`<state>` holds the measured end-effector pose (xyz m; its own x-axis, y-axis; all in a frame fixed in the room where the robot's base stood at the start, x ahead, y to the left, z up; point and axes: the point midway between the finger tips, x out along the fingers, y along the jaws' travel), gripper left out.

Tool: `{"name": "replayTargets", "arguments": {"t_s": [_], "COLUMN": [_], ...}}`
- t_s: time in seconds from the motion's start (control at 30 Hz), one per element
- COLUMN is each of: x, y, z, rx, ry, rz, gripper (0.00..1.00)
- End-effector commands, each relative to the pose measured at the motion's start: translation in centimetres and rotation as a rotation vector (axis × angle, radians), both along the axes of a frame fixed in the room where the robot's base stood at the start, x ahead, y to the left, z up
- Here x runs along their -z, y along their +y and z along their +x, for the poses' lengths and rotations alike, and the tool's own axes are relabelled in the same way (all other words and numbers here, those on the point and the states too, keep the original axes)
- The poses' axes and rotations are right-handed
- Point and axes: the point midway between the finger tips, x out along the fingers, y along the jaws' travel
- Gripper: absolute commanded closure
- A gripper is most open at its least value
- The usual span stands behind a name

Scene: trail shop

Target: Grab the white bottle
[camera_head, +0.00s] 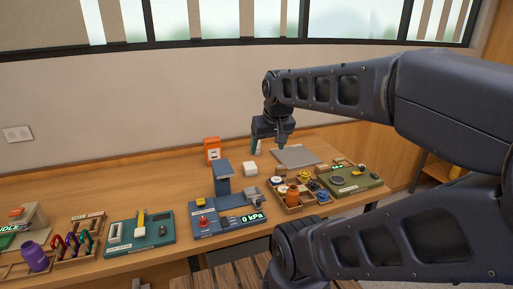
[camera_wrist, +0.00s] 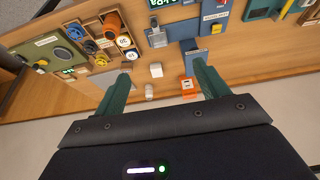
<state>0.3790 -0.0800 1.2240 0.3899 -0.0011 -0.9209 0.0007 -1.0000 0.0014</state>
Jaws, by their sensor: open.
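A small white bottle (camera_wrist: 149,92) stands near the back edge of the counter, seen between the two fingers in the wrist view. In the head view a white shape beside the finger (camera_head: 259,146) seems to be this bottle, partly hidden by my gripper. My gripper (camera_head: 270,143) is above the back of the counter, open, with nothing between its green fingers (camera_wrist: 161,72). The fingertips appear apart from the bottle; the exact gap cannot be told.
A white block (camera_head: 249,168) sits just in front, with an orange box (camera_head: 212,150) to its left. A grey mat (camera_head: 297,156) lies to the right. A wooden tray (camera_head: 293,209), blue pressure station (camera_head: 205,224) and green board (camera_head: 357,184) line the front.

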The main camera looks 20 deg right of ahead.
Motion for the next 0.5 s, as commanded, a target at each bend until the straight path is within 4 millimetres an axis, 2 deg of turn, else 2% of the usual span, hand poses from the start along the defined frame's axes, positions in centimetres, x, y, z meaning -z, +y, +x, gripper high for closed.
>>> {"name": "replayTargets", "arguments": {"t_s": [0.5], "x": [-0.09], "y": [-0.05], "z": [0.36], "rx": [0.003], "ry": [0.0], "rz": [0.001], "gripper": [0.26]}}
